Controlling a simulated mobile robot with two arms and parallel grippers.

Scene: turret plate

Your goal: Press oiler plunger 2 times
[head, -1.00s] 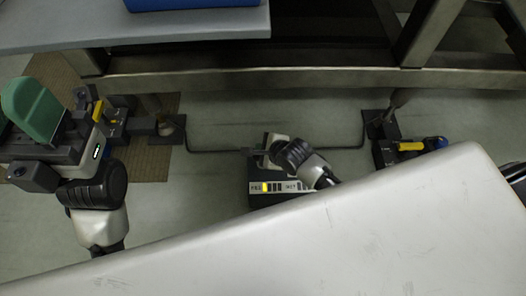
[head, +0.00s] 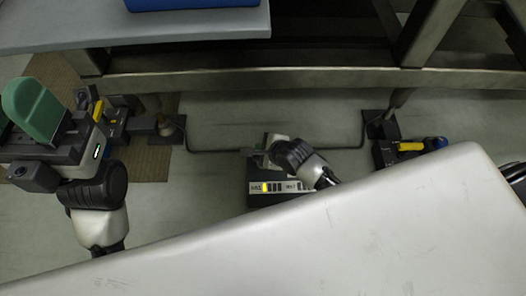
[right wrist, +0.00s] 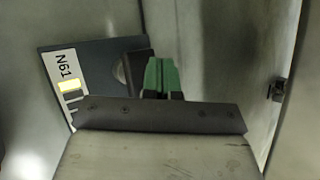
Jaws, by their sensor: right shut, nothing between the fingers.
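The oiler box (head: 258,194) is dark and sits low in the middle of the head view, with a white label strip and a lit yellow mark. In the right wrist view the dark box (right wrist: 98,62) is at the upper left, with its label (right wrist: 66,78) turned sideways. My right gripper (right wrist: 160,73) has its green fingertips together and empty, beside a dark rounded part (right wrist: 122,70) on the box. I cannot tell if that part is the plunger, or if the fingers touch it. My left gripper (head: 32,108), with a green pad, is far left, away from the box; its opening is unclear.
A metal bench frame (head: 300,78) runs across the top, with a blue bin (head: 190,3) on its shelf. A dark pipe (head: 215,151) runs behind the box. A dark unit with a yellow part (head: 410,147) stands at the right.

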